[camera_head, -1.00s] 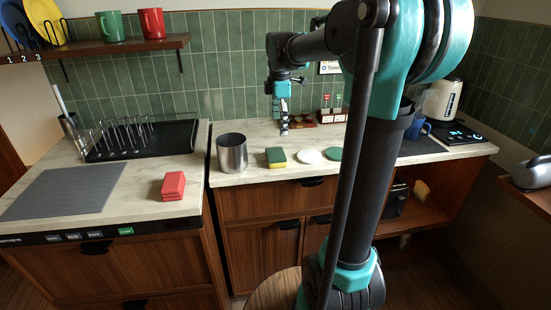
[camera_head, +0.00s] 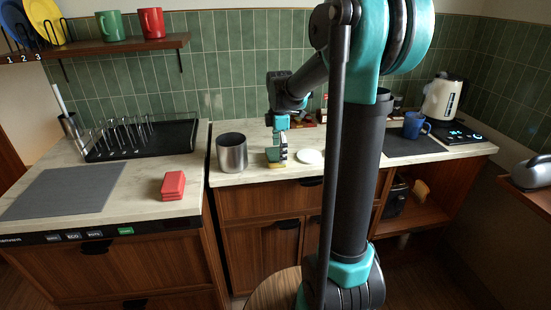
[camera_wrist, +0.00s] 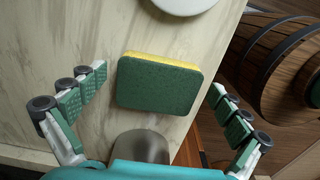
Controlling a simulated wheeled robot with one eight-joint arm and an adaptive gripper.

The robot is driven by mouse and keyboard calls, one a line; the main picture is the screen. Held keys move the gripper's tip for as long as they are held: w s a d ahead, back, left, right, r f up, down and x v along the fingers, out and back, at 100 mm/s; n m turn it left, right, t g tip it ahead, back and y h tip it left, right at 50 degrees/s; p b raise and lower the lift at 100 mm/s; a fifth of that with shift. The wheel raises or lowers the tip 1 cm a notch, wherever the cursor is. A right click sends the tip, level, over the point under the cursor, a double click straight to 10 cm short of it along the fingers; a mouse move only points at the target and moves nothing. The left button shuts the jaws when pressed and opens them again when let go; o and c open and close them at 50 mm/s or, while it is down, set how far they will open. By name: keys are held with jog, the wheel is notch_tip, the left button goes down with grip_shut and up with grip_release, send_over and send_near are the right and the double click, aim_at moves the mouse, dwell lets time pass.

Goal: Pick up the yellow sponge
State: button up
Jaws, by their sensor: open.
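The yellow sponge (camera_wrist: 160,85) lies on the counter with its green scouring side up and a yellow edge showing in the wrist view. In the head view the sponge (camera_head: 274,164) is partly hidden behind my gripper (camera_head: 277,152). In the wrist view my gripper (camera_wrist: 158,105) is open, with one padded finger on the left of the sponge and one on the right. Clear gaps show between both fingers and the sponge in that view. The exact height of the fingers over the counter is hard to tell.
A metal canister (camera_head: 232,153) stands just left of the sponge, and a white round disc (camera_head: 310,156) lies to its right. The counter's front edge (camera_head: 262,181) is close. Red blocks (camera_head: 173,185) and a dish rack (camera_head: 140,138) are on the left counter.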

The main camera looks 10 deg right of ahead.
jog(key=shift+c, duration=0.2)
jog(key=c, duration=0.7)
jog(key=shift+r, duration=0.1)
notch_tip(320, 180, up, 20)
jog(key=shift+f, duration=0.1)
